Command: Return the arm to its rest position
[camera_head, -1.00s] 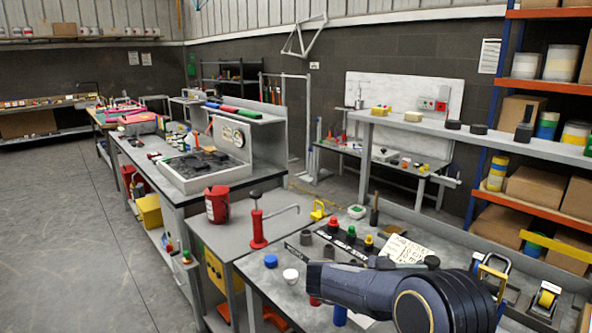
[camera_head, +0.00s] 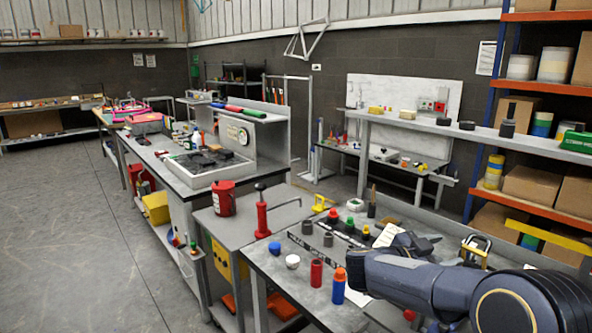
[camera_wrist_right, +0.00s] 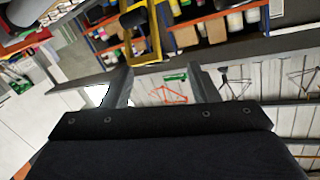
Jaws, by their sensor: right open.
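My right arm comes in from the lower right of the head view, above the workbench (camera_head: 285,283). My right gripper (camera_head: 410,245) shows there as a dark shape behind the forearm, partly hidden. In the right wrist view the two fingers of the gripper (camera_wrist_right: 160,88) stand apart with nothing between them. A red cylinder (camera_head: 316,272) and a blue bottle with an orange cap (camera_head: 338,288) stand upright on the bench, left of the forearm. My left gripper is in neither view.
Red, green and yellow caps (camera_head: 349,221) stand in a row behind a blue cap (camera_head: 274,248) and a white cup (camera_head: 292,262). A red hand pump (camera_head: 262,218) stands left. Orange-beamed shelves (camera_head: 548,154) rise at right. Open floor (camera_head: 70,230) lies left.

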